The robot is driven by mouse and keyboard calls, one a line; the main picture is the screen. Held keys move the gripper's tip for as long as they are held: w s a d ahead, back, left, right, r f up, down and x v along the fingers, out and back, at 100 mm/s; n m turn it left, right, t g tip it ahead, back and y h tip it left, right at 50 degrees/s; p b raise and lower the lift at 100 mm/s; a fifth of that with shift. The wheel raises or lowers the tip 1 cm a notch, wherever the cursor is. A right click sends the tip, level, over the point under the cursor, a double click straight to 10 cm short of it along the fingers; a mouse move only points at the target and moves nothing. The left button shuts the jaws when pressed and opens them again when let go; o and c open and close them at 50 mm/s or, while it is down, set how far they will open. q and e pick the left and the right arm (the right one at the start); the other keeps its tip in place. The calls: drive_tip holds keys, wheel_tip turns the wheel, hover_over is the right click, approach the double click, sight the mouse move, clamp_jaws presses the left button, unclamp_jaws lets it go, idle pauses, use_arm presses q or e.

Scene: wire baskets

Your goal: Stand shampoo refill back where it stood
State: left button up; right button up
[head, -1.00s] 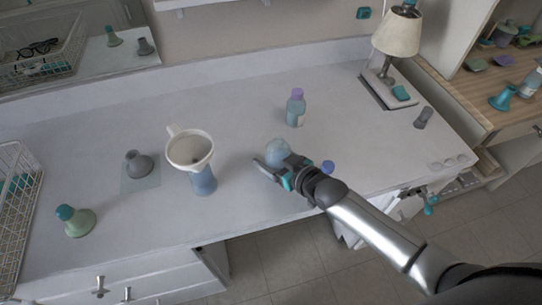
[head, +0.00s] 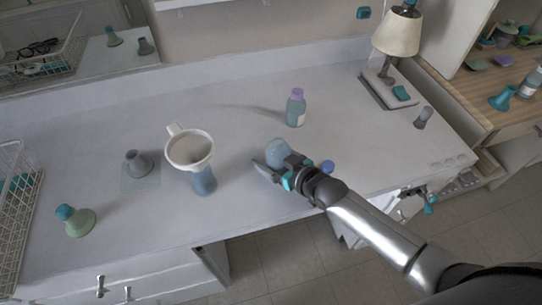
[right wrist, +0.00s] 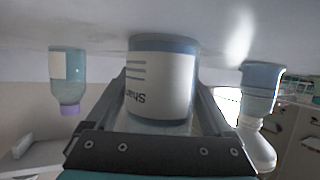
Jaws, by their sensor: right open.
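The shampoo refill (head: 277,151) is a pale blue, translucent bottle standing on the white counter near its front edge. In the right wrist view, which is upside down, the bottle (right wrist: 160,85) shows a white label with part of the word "Sham". My right gripper (head: 268,171) is open at the bottle. In the right wrist view its two fingers (right wrist: 160,100) lie on either side of the bottle. Contact between the fingers and the bottle cannot be told. My left gripper is in neither view.
A white funnel (head: 189,148) sits on a blue bottle (head: 203,181) to the left. A purple-capped bottle (head: 296,110) stands behind. A small blue round thing (head: 328,166) is beside my wrist. A lamp (head: 397,35) stands back right, a wire basket (head: 22,225) far left.

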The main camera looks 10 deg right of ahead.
idle(0.4)
drive_tip(key=shift+p+v, duration=3.4)
drive_tip(key=shift+v, duration=0.85)
drive_tip(key=p+v, duration=0.2)
drive_tip(key=v, duration=1.3)
drive_tip(key=shift+p, duration=0.3)
drive_tip(key=shift+s+d+f, duration=0.1)
drive_tip(key=shift+d, duration=0.05)
